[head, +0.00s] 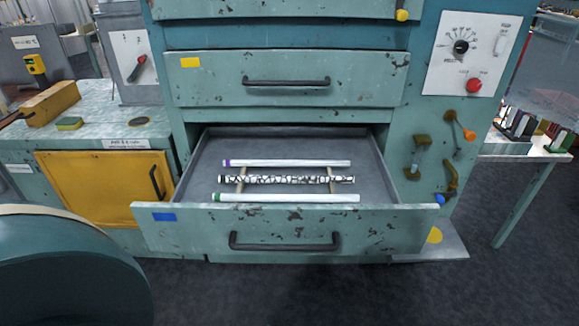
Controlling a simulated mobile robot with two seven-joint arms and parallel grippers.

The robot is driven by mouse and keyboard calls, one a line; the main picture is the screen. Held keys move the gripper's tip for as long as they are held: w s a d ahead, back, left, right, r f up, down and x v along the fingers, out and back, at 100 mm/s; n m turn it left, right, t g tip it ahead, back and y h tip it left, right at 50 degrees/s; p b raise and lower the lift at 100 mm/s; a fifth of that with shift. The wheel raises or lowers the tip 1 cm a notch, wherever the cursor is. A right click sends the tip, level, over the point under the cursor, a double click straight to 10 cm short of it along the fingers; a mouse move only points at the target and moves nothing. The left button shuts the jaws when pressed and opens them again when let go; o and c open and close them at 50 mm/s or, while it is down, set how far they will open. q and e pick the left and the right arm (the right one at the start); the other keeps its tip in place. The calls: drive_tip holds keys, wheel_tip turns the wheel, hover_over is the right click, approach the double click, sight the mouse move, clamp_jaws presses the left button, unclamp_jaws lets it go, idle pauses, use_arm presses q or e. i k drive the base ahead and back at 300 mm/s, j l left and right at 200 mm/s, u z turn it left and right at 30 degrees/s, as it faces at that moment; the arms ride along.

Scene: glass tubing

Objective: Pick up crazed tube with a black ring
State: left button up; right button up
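The crazed tube (288,180) lies across the middle of an open drawer (380,190), dark with white crackle marks. I cannot make out a black ring on it at this size. A white tube with a purple end (290,163) lies behind it. A white tube with a green end (290,198) lies in front, close to the drawer's front panel. The tubes lie over two thin tan rails (241,180). Neither of my grippers is in view.
The drawer front (400,225) has a dark handle (285,243) and a blue label. A shut drawer with a handle (286,82) is above. A yellow door (100,185) is at left. Knobs and levers (450,180) are at right.

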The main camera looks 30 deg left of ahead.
sight(222, 179)
drive_tip(key=u, duration=2.4)
drive_tip(key=i+l+z, duration=0.1)
drive_tip(key=z, duration=1.25)
drive_tip(key=l, duration=0.3)
drive_tip(key=i+l+z, duration=0.1)
drive_tip(key=l, duration=0.25)
